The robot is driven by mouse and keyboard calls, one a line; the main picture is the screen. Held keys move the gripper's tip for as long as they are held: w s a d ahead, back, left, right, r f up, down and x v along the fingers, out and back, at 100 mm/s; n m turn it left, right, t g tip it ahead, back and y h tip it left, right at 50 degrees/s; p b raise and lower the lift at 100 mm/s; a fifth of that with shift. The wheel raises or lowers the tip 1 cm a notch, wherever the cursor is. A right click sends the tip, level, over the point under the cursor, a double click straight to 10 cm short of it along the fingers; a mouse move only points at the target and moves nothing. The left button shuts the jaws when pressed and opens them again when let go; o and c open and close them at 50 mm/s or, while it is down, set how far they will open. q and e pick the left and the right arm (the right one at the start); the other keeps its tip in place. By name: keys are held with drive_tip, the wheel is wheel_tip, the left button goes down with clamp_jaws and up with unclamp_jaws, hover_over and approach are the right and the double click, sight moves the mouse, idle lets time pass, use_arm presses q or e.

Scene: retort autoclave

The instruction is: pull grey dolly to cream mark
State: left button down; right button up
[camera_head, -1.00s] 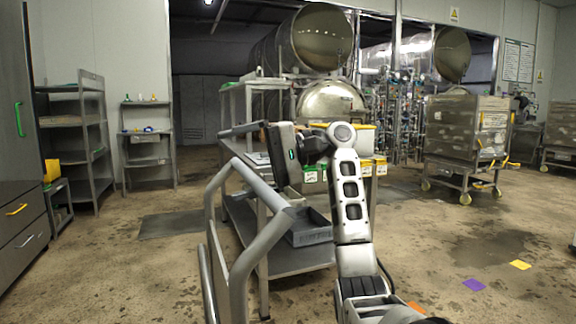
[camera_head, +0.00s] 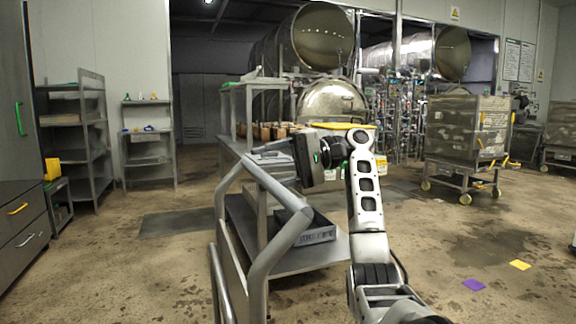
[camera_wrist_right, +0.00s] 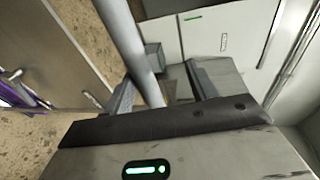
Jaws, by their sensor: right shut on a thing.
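The grey dolly (camera_head: 285,262) stands in front of me, with a tubular metal push handle (camera_head: 262,262) on its near side and a flat lower deck. A dark grey tray (camera_head: 318,236) sits on that deck. My right gripper (camera_head: 262,150) reaches in from the right at the top of the handle. In the right wrist view, a grey tube of the handle (camera_wrist_right: 122,38) passes between the fingers of my right gripper (camera_wrist_right: 160,78), which is shut on it. My left gripper is not in view. I cannot make out a cream mark.
A purple mark (camera_head: 474,285) and a yellow mark (camera_head: 520,265) lie on the open floor at right. A steel bin trolley (camera_head: 465,135) stands behind them. Shelving (camera_head: 85,140) and dark cabinets (camera_head: 18,220) line the left. Autoclave vessels (camera_head: 320,40) stand at the back.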

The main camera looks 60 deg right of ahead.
drive_tip(key=shift+s+d+f+p, duration=0.1)
drive_tip(key=shift+s+d+p, duration=0.2)
drive_tip(key=shift+d, duration=0.45)
drive_tip(key=shift+s+d+p, duration=0.1)
drive_tip(key=shift+s+d, duration=0.25)
drive_tip(key=shift+d, duration=0.45)
drive_tip(key=shift+s+d+f+p, duration=0.1)
drive_tip(key=shift+s+d+p, duration=0.2)
drive_tip(key=shift+d, duration=0.45)
